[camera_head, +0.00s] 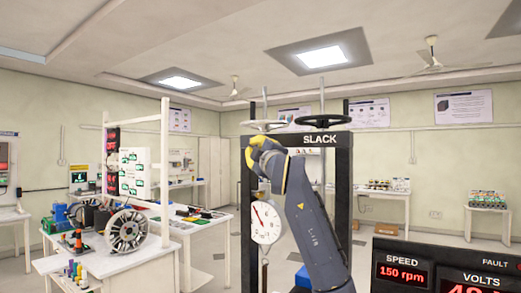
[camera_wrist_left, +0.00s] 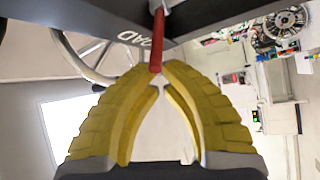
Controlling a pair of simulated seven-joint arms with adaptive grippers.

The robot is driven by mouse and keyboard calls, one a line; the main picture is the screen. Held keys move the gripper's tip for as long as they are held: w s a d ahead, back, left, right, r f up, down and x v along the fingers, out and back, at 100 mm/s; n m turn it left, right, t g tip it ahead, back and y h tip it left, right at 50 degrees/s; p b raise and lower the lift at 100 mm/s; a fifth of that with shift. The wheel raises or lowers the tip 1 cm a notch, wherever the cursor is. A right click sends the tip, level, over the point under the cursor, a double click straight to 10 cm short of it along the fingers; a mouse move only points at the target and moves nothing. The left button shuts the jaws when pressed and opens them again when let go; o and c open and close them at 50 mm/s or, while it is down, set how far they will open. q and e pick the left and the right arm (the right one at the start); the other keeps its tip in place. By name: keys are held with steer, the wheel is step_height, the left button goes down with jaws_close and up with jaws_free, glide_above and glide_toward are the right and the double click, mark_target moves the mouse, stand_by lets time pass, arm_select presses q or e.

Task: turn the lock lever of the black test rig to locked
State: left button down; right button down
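The black test rig (camera_head: 342,205) stands in the middle of the head view, with "SLACK" on its top beam. The lock lever (camera_wrist_left: 157,42) shows in the left wrist view as a red bar reaching down from a grey pivot under the rig's dark beam. My left gripper (camera_head: 258,149) is at the rig's upper left; in the left wrist view its yellow fingers (camera_wrist_left: 159,80) come together at the tips around the lever's end. The lever is hidden behind my gripper in the head view. My right gripper is not in view.
A dark handwheel (camera_head: 326,121) and a pale handwheel (camera_head: 263,126) sit on top of the rig. A round dial gauge (camera_head: 266,222) hangs inside the frame, left of my arm. A display panel (camera_head: 445,270) stands at the lower right. A white bench (camera_head: 120,262) is at left.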

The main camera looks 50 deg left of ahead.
arm_select(q)
steer(key=shift+w+d, duration=0.2)
steer(key=shift+d, duration=0.15)
stand_by(0.4)
